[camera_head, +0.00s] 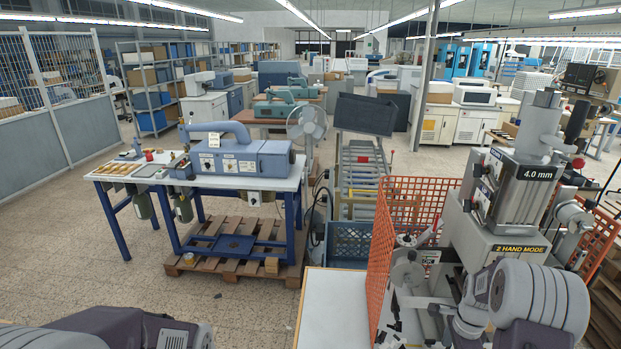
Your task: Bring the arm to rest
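Part of my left arm (110,330) shows at the bottom left edge, dark purple-grey and light grey. Its gripper is outside the picture. Part of my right arm (535,305) shows at the bottom right, in front of the stamping machine (510,195) marked "4.0 mm" and "2 HAND MODE". I see no fingertips of the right gripper. I cannot tell whether the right arm touches the machine. I see nothing held by either arm.
An orange mesh guard (408,225) and a white tabletop (335,305) stand left of the stamping machine. A blue-legged bench (225,183) carries a blue-grey machine (240,155) over a wooden pallet (230,262). A blue crate (348,245) stands in the middle. Open floor (65,265) lies at left.

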